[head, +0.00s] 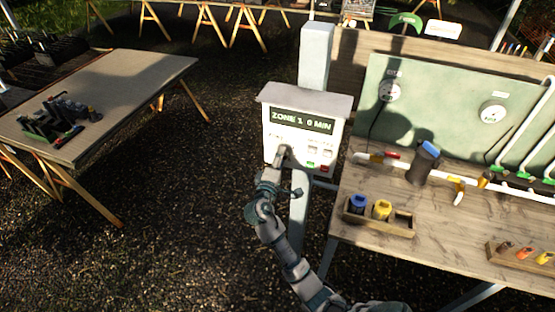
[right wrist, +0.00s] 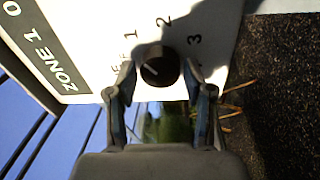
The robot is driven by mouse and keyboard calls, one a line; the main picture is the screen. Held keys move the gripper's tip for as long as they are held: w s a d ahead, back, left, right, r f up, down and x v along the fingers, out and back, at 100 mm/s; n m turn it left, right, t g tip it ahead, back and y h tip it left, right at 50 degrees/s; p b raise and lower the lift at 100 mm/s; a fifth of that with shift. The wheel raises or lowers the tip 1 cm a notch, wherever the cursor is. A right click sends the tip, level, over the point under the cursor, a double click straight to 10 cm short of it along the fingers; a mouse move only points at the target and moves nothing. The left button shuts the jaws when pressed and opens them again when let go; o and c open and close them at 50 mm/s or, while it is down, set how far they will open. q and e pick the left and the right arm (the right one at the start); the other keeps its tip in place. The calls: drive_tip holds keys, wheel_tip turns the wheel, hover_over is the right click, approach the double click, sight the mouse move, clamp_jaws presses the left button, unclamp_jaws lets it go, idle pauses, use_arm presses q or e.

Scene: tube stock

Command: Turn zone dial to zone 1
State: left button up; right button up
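The zone dial (right wrist: 160,66) is a round dark knob with a pale mark on the white front of the control box (head: 304,101). The numbers 1, 2 and 3 stand around it in the right wrist view. The box display (head: 302,121) reads "ZONE 1 0 MIN". My right gripper (head: 283,157) is at the dial, on the lower left of the box front. In the right wrist view its fingers (right wrist: 159,80) are apart, one on each side of the dial, with what looks like a small gap at each side. My left gripper is not in view.
Small buttons (head: 313,165) sit right of the dial. Another table (head: 130,80) stands left. Gravel floor between is clear.

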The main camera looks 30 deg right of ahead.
drive_tip(key=shift+o, duration=0.3)
drive_tip(key=shift+d+f, duration=0.1)
drive_tip(key=shift+d, duration=0.05)
drive_tip(key=v, duration=1.1)
drive_tip(key=shift+s+a+f, duration=0.2)
drive_tip(key=shift+s+a, duration=0.05)
drive_tip(key=shift+a, duration=0.05)
